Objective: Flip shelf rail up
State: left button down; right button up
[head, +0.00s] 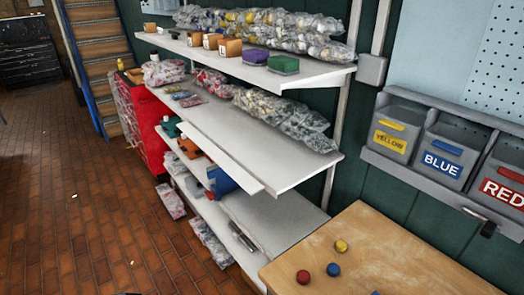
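A white shelving unit (240,125) stands against the dark green wall. A flat white strip, which looks like the shelf rail (222,160), runs along part of the middle shelf's front edge. It appears to sit at or below the shelf surface, not standing above it; its exact angle is hard to tell. The middle shelf (285,165) holds clear bags toward its back and left, and its front right part is bare. Neither of my grippers can be made out in the head view.
A wooden table (400,265) with red, yellow and blue round pieces stands at the front right. Grey bins (440,150) labelled YELLOW, BLUE and RED hang above it. A red cabinet (148,125) and stairs (100,50) are behind. The brick floor (80,220) at left is mostly clear.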

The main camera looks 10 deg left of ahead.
aim_at(251, 185)
jog(key=i+j+z, duration=0.25)
jog(key=j+z, duration=0.25)
jog(key=i+j+z, duration=0.25)
jog(key=j, duration=0.15)
jog(key=j+z, duration=0.25)
jog(key=j, duration=0.1)
